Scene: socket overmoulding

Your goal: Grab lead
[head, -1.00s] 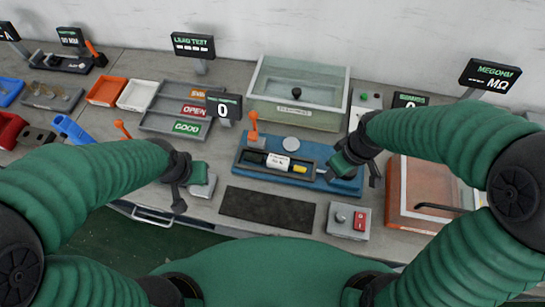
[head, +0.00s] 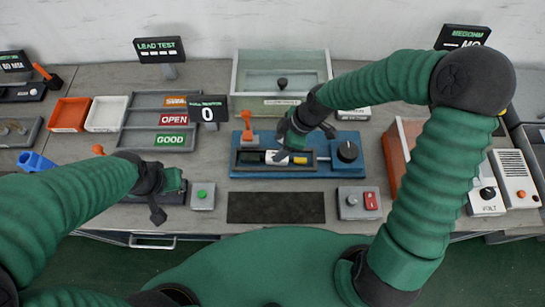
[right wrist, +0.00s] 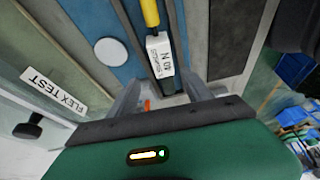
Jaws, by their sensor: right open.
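The lead (head: 299,160) lies in the dark trough of the blue flex-test fixture (head: 240,172), with a yellow part, a white printed label and a black end. In the right wrist view the lead (right wrist: 151,14) shows its yellow part and label, running towards my fingers. My right gripper (head: 303,148) is over the trough and partly covers the lead. In the right wrist view the right gripper (right wrist: 163,84) is open, its fingers on either side of the label end; contact cannot be told. My left gripper (head: 166,202) hangs left of the fixture, away from the lead; its jaws are unclear.
The fixture has an orange lever (head: 247,128) and a black knob (head: 347,150). A clear-lidded box (head: 282,70) stands behind it. A dark mat (head: 275,208), a green-button box (head: 202,196) and a red-switch box (head: 358,203) are in front. Sorting trays (head: 160,122) stand left.

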